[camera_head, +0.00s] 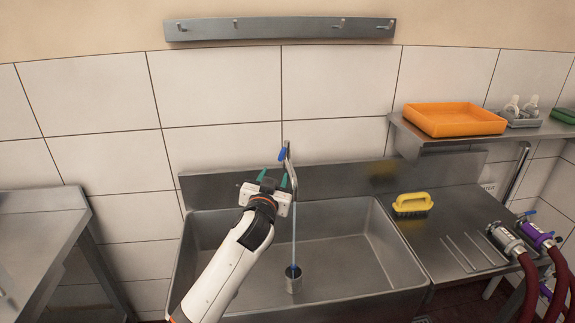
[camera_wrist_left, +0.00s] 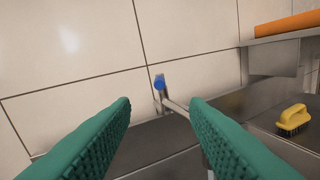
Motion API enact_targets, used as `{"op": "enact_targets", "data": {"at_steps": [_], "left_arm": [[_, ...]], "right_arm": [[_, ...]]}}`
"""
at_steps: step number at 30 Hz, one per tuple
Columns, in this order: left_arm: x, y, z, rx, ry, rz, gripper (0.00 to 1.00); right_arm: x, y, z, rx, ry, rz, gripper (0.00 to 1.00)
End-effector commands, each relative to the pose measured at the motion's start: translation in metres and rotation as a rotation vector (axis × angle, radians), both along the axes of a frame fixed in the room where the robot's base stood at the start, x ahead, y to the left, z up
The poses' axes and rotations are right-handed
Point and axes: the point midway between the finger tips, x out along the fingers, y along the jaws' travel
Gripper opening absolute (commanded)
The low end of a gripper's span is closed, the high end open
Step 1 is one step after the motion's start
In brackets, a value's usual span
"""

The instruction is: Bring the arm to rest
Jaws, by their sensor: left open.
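My left arm reaches in from the bottom of the head view, over the sink. Its left gripper (camera_head: 273,178) has green fingers, is open and holds nothing. It is in front of the tap (camera_head: 290,165), which has a blue handle (camera_head: 282,154). In the left wrist view the two green fingers (camera_wrist_left: 160,115) are wide apart, with the blue handle (camera_wrist_left: 159,82) beyond the gap between them. My right gripper is not in view.
The steel sink (camera_head: 345,225) lies below the arm. A yellow brush (camera_head: 411,204) sits on the drainboard at right, near hoses with metal and purple couplings (camera_head: 537,237). An orange tray (camera_head: 452,119) is on the shelf above. A hook rail (camera_head: 280,29) is on the wall. A steel table (camera_head: 35,240) stands left.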

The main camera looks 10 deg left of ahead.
Motion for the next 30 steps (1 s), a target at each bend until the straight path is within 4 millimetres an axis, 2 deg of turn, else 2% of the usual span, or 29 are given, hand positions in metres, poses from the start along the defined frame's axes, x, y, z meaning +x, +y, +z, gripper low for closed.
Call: {"op": "enact_targets", "data": {"at_steps": [2, 5, 8, 9, 11, 12, 15, 18, 21, 30], "left_arm": [[-0.013, 0.001, -0.021, -0.011, 0.049, 0.009, 0.41], [-0.045, 0.006, -0.064, -0.033, 0.168, 0.031, 0.41], [-0.096, 0.012, -0.118, -0.054, 0.337, 0.052, 0.41], [-0.12, 0.014, -0.138, -0.062, 0.41, 0.058, 0.41], [-0.158, 0.016, -0.164, -0.071, 0.519, 0.061, 0.41], [-0.183, 0.017, -0.18, -0.076, 0.592, 0.06, 0.41], [-0.243, 0.019, -0.208, -0.082, 0.754, 0.051, 0.41], [-0.29, 0.02, -0.224, -0.084, 0.876, 0.036, 0.41], [-0.327, 0.02, -0.233, -0.083, 0.971, 0.019, 0.41], [-0.416, 0.02, -0.24, -0.079, 1.188, -0.035, 0.41]], "right_arm": [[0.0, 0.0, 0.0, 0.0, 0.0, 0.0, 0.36], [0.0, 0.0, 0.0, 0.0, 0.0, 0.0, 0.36], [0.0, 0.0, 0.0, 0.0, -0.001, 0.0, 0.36], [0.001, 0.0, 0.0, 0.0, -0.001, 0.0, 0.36], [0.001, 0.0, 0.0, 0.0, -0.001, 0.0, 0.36], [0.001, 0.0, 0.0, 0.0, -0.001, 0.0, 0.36], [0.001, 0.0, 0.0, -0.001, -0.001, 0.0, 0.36], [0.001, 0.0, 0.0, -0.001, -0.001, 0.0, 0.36], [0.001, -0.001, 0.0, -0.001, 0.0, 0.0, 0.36], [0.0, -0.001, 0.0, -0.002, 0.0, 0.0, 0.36]]}}
